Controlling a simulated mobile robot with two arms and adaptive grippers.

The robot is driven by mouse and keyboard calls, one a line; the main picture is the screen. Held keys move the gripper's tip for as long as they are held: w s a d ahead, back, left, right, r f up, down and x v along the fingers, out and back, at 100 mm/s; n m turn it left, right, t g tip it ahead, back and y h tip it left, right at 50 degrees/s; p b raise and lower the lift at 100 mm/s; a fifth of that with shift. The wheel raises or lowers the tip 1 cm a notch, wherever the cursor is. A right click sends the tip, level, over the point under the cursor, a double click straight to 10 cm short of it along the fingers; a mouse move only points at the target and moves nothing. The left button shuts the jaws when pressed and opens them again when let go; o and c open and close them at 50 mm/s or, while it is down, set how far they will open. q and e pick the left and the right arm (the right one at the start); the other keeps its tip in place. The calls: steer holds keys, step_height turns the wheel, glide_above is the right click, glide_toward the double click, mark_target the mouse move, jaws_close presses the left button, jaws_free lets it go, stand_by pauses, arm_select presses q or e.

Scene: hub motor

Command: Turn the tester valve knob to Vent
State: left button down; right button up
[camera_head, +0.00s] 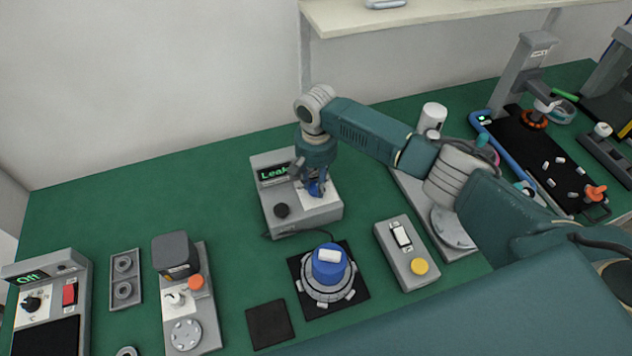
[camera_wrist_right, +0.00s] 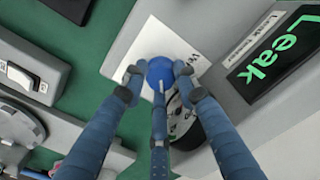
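The tester (camera_head: 318,219) is a grey box in the middle of the green table. Its screen (camera_head: 274,172) reads "Leak" in green, and it also shows in the wrist view (camera_wrist_right: 275,50). A blue knob (camera_wrist_right: 160,70) sits on the tester's white label plate (camera_wrist_right: 178,42); I take it as the valve knob. My right gripper (camera_wrist_right: 158,76) points down over it, with three blue fingers around it. The fingertips appear to touch its sides. Most label text is hidden, so the knob's setting is unclear. My left gripper is not in view.
A black knob (camera_head: 282,210) is on the tester's front left. A blue-topped motor (camera_head: 328,268) on a dark mat stands in front. A grey box with a yellow button (camera_head: 419,267) is at its right. Green table (camera_head: 200,205) lies clear left of the tester.

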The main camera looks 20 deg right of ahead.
mark_target(316, 186)
steer(key=shift+n+p, duration=0.4)
steer(key=shift+n, duration=0.4)
steer(key=o, duration=0.9)
steer(key=shift+c, duration=0.2)
step_height(316, 186, up, 12)
steer(key=shift+s, duration=0.1)
